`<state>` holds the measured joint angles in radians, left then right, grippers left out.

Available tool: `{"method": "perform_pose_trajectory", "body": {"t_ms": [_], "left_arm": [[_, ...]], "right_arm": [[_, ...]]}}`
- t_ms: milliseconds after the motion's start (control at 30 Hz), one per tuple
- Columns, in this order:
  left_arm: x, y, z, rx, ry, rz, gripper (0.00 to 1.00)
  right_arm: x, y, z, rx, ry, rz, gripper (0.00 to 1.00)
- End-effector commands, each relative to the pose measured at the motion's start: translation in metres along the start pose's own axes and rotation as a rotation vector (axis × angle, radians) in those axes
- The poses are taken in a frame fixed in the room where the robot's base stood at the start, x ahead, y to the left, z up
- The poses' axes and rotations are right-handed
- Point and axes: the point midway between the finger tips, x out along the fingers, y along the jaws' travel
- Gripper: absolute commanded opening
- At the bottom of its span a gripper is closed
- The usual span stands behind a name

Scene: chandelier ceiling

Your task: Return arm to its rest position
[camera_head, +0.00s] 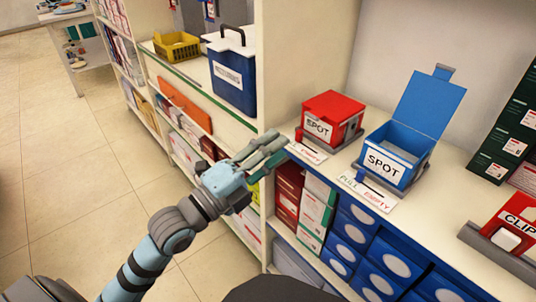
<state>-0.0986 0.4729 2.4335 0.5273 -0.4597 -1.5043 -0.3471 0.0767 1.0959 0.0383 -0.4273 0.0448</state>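My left arm comes in from the lower left, with light blue and grey links. Its gripper (276,148) is in front of the shelf's upright panel, left of the red box. Its grey fingers point up and to the right, look a little apart, and hold nothing that I can see. It is apart from the boxes on the counter as far as this view shows. My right gripper is not in view.
On the right counter (310,172) stand a closed red SPOT box (331,114), a blue SPOT box (394,154) with its lid raised, and a red CLIP box (518,222). A blue cooler (232,78) and yellow basket (177,46) stand behind. The tiled floor (75,170) at left is clear.

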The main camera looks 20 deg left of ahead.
Motion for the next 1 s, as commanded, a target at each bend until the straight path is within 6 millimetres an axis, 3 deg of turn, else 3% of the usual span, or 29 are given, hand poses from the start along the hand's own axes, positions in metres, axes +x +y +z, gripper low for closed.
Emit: {"method": "perform_pose_trajectory", "body": {"t_ms": [100,200,633,733,767,867,967,1000], "left_arm": [[-0.017,0.001,0.000,0.003,0.002,0.003,0.33],[-0.021,0.000,-0.002,0.000,0.007,-0.001,0.33],[-0.021,-0.001,-0.001,-0.009,0.006,-0.003,0.33],[-0.021,0.001,0.000,-0.130,0.002,0.002,0.33],[-0.020,0.010,0.007,-0.205,-0.019,0.022,0.33],[-0.020,0.076,0.056,-0.460,-0.175,0.130,0.33],[-0.043,0.171,0.105,-0.741,-0.410,0.238,0.33],[-0.060,0.212,0.118,-0.846,-0.513,0.277,0.33]], "right_arm": [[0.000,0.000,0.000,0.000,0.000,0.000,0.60],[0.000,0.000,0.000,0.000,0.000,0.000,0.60],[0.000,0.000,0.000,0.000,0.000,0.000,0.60],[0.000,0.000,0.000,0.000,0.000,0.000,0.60],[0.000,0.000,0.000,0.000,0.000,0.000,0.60],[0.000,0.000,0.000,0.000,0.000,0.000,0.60],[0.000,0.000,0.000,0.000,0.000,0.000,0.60],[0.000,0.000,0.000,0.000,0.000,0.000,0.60]]}}
